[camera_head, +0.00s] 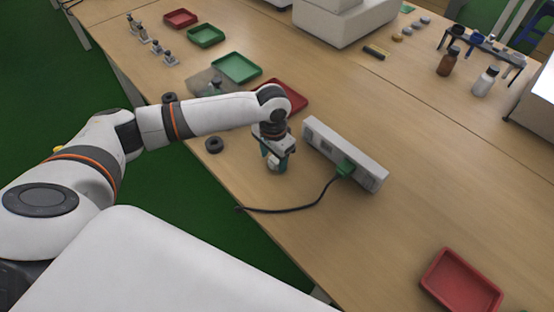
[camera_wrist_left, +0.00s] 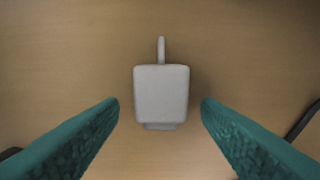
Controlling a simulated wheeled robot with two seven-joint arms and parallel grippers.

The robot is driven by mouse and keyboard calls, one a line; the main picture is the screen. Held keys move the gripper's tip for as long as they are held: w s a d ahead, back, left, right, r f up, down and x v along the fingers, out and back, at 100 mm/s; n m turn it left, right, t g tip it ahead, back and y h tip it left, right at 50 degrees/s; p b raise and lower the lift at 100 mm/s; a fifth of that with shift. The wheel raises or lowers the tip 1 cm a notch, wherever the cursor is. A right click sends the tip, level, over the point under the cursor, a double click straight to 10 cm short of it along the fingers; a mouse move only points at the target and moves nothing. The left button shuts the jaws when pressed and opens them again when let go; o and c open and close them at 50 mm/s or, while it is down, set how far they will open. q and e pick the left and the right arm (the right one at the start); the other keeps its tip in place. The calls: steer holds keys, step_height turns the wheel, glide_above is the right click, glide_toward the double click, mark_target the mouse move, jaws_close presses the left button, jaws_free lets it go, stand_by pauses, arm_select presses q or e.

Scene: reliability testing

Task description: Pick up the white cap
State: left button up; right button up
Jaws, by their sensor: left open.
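A white cap (camera_wrist_left: 161,95), a rounded block with a thin loop at the top and a narrower piece at the bottom, lies on the wooden table in the left wrist view. My left gripper (camera_wrist_left: 160,104) is open, with one teal finger on each side of the cap and a gap on both sides. In the head view my left gripper (camera_head: 275,163) points down over the table, left of the power strip. There the gripper mostly hides the cap. My right gripper is not in view.
A black ring (camera_head: 214,145) and red tray (camera_head: 287,95) are nearby. Another red tray (camera_head: 461,281) stands front right. The table's right middle is clear.

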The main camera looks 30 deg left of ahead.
mark_target(274, 160)
arm_select(q)
steer(key=c, duration=1.1)
step_height(274, 160, up, 10)
steer(key=shift+r, duration=0.1)
